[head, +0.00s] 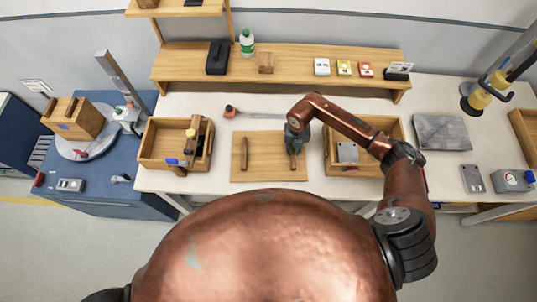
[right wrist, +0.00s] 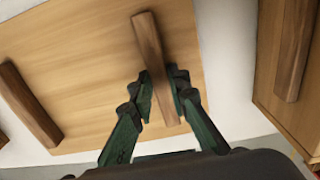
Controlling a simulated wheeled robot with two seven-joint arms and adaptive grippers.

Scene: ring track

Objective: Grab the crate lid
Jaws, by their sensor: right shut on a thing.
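The crate lid (head: 268,167) is a flat light-wood board with two darker wooden bar handles. It lies on the white table between two wooden crates. My right gripper (head: 294,151) is over the lid's right handle. In the right wrist view the lid (right wrist: 95,75) fills the upper left, and my right gripper (right wrist: 163,98) has its green fingers on both sides of the right handle (right wrist: 150,50), shut on it. The left handle (head: 244,154) is free. My left gripper is not in view.
An open crate (head: 147,157) with tools stands left of the lid. Another open crate (head: 398,130) stands close on the right, under my right arm. A screwdriver (head: 232,112) lies behind the lid. A wooden shelf (head: 290,64) runs along the back.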

